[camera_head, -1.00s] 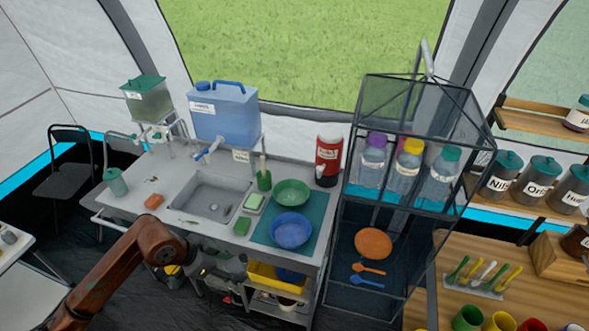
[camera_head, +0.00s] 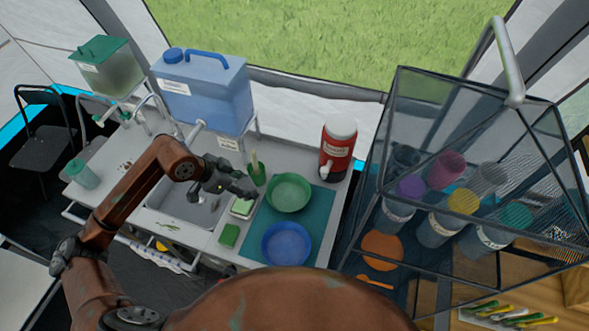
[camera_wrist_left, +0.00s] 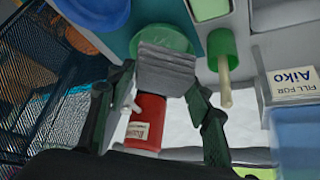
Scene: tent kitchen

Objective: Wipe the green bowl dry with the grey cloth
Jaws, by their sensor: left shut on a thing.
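The green bowl (camera_head: 289,192) sits upright on a teal mat (camera_head: 322,210) on the counter, behind a blue bowl (camera_head: 286,245). My left gripper (camera_head: 247,193) is above the counter at the sink's right edge, just left of the green bowl. In the left wrist view, the gripper (camera_wrist_left: 162,80) is shut on the folded grey cloth (camera_wrist_left: 166,68). The cloth overlaps part of the green bowl (camera_wrist_left: 160,36) there; I cannot tell whether they touch. The cloth is not distinct in the head view. My right gripper is not in view.
A green cup with a brush (camera_head: 257,175), a soap dish (camera_head: 242,207) and a green sponge (camera_head: 229,236) stand close left of the mat. A red jug (camera_head: 337,152) is behind right. A blue water tank (camera_head: 205,92) stands behind the sink (camera_head: 200,211). A glass-sided rack is at right.

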